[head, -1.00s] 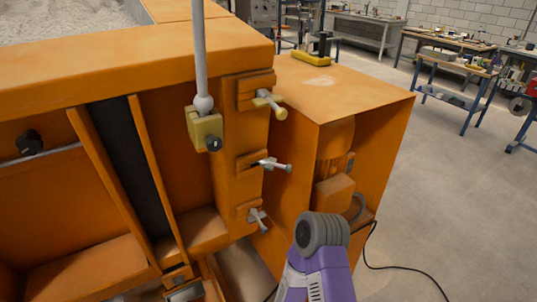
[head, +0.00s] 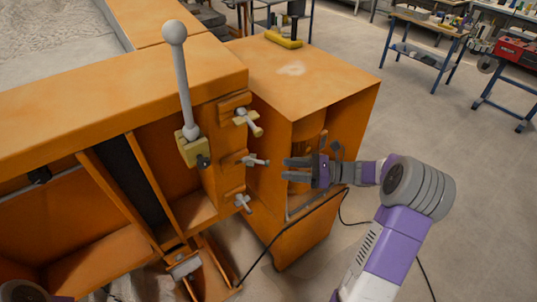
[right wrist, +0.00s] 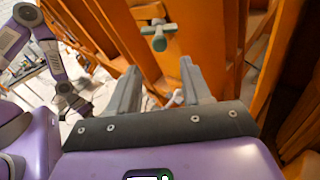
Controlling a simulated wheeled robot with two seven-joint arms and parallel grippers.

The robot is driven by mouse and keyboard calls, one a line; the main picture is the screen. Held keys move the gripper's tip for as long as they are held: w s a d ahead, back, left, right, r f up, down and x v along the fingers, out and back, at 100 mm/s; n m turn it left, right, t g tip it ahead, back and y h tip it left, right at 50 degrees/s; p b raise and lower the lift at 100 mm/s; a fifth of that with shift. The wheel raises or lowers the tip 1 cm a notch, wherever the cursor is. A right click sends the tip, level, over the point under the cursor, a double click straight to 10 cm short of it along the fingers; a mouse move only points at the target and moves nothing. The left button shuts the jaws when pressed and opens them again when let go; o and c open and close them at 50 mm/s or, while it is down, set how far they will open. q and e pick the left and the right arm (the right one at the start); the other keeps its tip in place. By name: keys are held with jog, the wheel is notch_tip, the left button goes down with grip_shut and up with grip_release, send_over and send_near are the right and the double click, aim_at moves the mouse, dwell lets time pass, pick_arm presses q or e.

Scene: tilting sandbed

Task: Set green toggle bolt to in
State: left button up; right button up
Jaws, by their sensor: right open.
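Three toggle bolts sit in a column on the orange frame's right post. The middle one, the green toggle bolt (head: 259,162), points its T-handle right, toward my right gripper (head: 287,169). That gripper is open and empty, its fingers pointing left, a short gap from the handle. In the right wrist view the green bolt (right wrist: 158,30) shows beyond the open fingers (right wrist: 160,85), near the top. The top bolt (head: 247,122) has a yellowish handle; the bottom bolt (head: 242,203) is pale grey.
A grey lever with a ball knob (head: 174,32) rises from a yellow block left of the bolts. An orange cabinet (head: 310,85) with an open front stands behind my right gripper. A black cable (head: 300,217) runs below it. Open floor lies to the right.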

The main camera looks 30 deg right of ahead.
aim_at(268, 161)
jog(key=x, duration=0.2)
jog(key=r+x, duration=0.1)
jog(key=x, duration=0.4)
jog(key=shift+w+r, duration=0.1)
jog(key=shift+r, duration=0.2)
grip_shut()
